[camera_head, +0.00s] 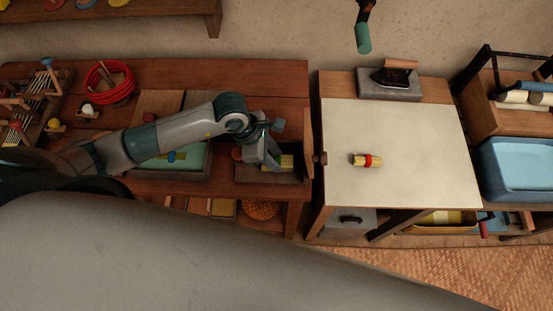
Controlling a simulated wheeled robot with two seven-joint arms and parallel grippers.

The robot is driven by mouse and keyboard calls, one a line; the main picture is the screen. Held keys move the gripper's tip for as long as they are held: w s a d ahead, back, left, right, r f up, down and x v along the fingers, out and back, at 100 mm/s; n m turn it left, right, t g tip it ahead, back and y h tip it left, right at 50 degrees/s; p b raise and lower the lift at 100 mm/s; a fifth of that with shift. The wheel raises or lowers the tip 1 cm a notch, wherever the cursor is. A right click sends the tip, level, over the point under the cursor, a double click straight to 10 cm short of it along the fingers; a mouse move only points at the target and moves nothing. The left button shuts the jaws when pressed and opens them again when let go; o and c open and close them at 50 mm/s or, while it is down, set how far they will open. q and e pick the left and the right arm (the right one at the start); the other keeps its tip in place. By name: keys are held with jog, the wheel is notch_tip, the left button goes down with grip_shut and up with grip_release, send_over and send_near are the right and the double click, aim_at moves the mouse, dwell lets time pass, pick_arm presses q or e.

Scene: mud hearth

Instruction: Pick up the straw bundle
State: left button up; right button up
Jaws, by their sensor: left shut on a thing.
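My left gripper (272,161) reaches in from the left and is shut on a yellow straw bundle (286,161) at a dark tray (252,178) near the right end of the brown bench. The gripper hides part of this bundle, and I cannot tell whether the bundle still touches the tray. A second yellow bundle with a red band (367,160) lies on the pale-topped table (420,185), apart from the gripper. My right gripper is out of view.
An upright wooden board (308,143) stands close to the right of the left gripper. An iron (393,76) sits at the pale table's back edge. A blue basin (520,168) is at right. The pale table top is mostly clear.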

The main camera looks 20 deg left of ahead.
pick_arm(q)
notch_tip(320, 180, up, 8)
jog(key=b, duration=0.3)
jog(key=shift+r, duration=0.25)
jog(key=shift+r+b, duration=0.3)
jog(key=shift+r, duration=0.45)
